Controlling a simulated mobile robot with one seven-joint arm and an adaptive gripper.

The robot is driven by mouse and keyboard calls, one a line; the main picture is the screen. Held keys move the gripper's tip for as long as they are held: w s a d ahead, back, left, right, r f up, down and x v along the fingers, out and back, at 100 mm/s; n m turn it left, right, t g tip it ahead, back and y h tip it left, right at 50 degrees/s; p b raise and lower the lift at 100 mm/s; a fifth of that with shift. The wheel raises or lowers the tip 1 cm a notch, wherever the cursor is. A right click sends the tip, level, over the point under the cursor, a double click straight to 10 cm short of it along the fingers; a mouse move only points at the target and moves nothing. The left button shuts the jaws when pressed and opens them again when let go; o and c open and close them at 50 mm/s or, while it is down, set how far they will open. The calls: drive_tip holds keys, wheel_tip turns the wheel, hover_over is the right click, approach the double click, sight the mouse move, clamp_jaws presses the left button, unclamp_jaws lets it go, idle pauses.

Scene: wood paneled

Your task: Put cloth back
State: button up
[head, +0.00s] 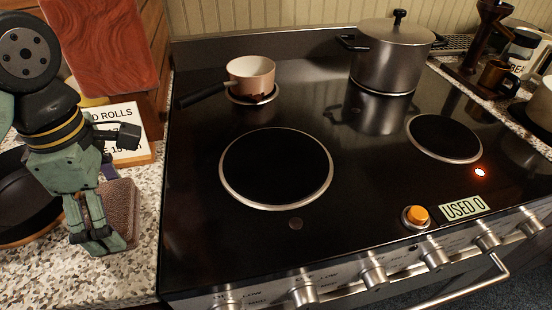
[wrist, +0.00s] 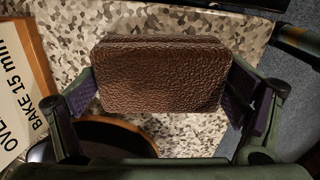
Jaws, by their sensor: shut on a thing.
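The cloth (head: 121,207) is a brown, textured, folded pad at the counter's left front, beside the stove. It also shows in the wrist view (wrist: 162,75), filling the space between my fingers. My gripper (head: 98,240) reaches down over the counter and is shut on the cloth, one finger at each short side. The cloth looks flat and level. I cannot tell whether its underside touches the counter or is just above it. My gripper hides part of the cloth in the head view.
A dark pan (head: 22,205) lies left of my gripper. A recipe card (head: 128,125) on a wooden stand is behind. The black stovetop (head: 200,235) is right, with a small saucepan (head: 250,78) and a lidded pot (head: 392,60) at its back. The stovetop's front is mostly clear.

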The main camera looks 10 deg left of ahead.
drive_tip(key=shift+f, duration=0.35)
drive_tip(key=o, duration=0.9)
drive_tip(key=shift+c, duration=0.2)
wheel_tip(320, 180, up, 8)
drive_tip(key=shift+f, duration=0.15)
